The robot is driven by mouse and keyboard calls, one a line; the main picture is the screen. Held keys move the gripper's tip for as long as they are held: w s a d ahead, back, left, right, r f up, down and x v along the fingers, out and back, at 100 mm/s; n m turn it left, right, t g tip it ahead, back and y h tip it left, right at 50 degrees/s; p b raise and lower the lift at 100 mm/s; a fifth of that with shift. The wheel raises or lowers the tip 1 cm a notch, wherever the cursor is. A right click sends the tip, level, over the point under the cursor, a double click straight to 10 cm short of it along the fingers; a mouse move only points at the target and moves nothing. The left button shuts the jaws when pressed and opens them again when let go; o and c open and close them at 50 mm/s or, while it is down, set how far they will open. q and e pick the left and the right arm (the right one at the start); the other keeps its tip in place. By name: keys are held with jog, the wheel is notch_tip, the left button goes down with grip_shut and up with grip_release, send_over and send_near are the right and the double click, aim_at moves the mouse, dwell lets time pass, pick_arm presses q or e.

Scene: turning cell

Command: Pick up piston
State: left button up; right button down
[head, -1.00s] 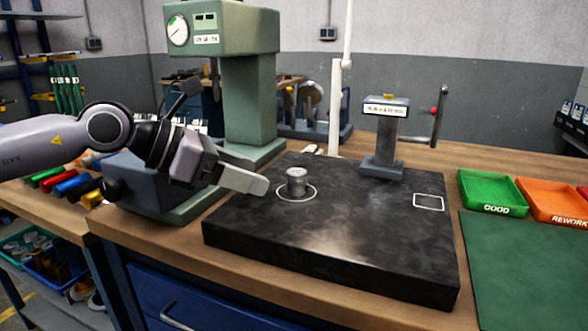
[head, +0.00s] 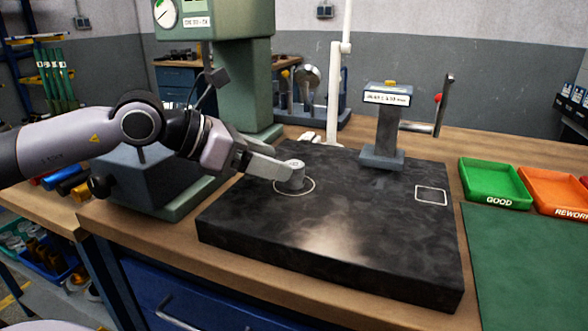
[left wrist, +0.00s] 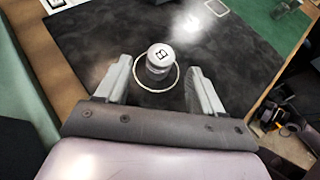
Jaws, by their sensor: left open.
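The piston (head: 294,176) is a small silver cylinder standing upright inside a white circle on the black surface plate (head: 350,255). In the left wrist view the piston (left wrist: 159,57) shows a dark mark on its top and stands between and just ahead of the fingertips. My left gripper (head: 284,170) comes in from the left, low over the plate, with its fingers at the piston. In the left wrist view the gripper (left wrist: 160,72) is open, with a gap between each finger and the piston. My right gripper is not in view.
A green press (head: 240,90) stands behind my left arm. A gauge stand with a lever (head: 382,135) stands at the plate's back. A square outline (head: 431,195) is empty. A green GOOD tray (head: 495,183) and an orange REWORK tray (head: 552,188) lie at right.

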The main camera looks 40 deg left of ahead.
aim_at(294, 174)
pick_arm(q)
jog(key=shift+w+d, duration=0.35)
jog(key=shift+w, duration=0.05)
jog(key=shift+x, duration=1)
jog(key=c, duration=1.2)
grip_shut()
jog(key=shift+r, duration=0.1)
